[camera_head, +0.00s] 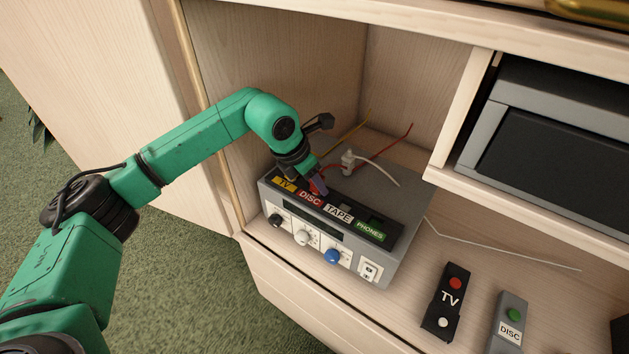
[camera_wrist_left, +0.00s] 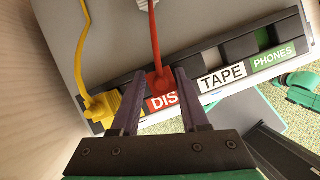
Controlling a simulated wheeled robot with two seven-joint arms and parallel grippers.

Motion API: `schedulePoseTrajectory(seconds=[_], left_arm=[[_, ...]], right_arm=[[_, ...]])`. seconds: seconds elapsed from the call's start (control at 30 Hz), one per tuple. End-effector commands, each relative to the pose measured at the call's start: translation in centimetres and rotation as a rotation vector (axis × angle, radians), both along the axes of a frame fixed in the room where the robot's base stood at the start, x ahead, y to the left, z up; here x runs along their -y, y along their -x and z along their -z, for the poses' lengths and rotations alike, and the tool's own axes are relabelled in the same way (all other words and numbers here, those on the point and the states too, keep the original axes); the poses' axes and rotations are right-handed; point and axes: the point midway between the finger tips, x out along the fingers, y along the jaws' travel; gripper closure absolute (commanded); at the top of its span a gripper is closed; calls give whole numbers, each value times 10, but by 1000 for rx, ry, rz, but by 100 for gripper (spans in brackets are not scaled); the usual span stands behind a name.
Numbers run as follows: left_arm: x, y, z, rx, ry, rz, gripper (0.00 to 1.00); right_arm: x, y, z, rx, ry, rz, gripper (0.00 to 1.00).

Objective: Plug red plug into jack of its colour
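The red plug (camera_wrist_left: 160,80), on a red cord, is at the jack behind the red DISC label (camera_wrist_left: 163,102) on the grey box's black strip; it also shows in the head view (camera_head: 315,186). Its contact end is hidden, so I cannot tell how deep it sits. My left gripper (camera_wrist_left: 160,73) is around the red plug, a finger on each side, with narrow gaps showing, so it looks open. A yellow plug (camera_wrist_left: 103,106) is at the TV jack. The jacks by the TAPE (camera_head: 338,213) and PHONES (camera_head: 370,230) labels look empty. My right gripper is not in view.
A white plug (camera_head: 348,160) stands on top of the grey box (camera_head: 408,235). The cabinet side wall is close on the left. A TV remote (camera_head: 446,302) and a DISC remote (camera_head: 511,322) are on the shelf at right. A divider (camera_head: 460,125) stands beyond the box.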

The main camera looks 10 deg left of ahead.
Motion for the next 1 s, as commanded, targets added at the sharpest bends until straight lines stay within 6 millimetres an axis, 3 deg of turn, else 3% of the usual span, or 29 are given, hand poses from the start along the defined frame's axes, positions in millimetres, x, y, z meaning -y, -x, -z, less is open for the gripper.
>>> schedulePoseTrajectory(seconds=[0.03, 0.13, 0.23, 0.5, 0.63, 1.0], left_arm=[[1, 8, 13, -32, -13, 11, 33], [2, 8, 8, -32, -13, 12, 33], [2, 8, -5, -33, -13, 14, 33], [-20, 30, -80, -18, -9, 10, 33], [-26, 37, -104, -19, -9, 8, 33], [-29, 41, -115, -19, -7, 8, 33]], right_arm=[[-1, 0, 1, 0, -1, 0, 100], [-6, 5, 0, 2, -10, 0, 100], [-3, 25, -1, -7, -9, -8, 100], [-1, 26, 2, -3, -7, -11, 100], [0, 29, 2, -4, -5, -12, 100], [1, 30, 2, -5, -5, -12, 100]])
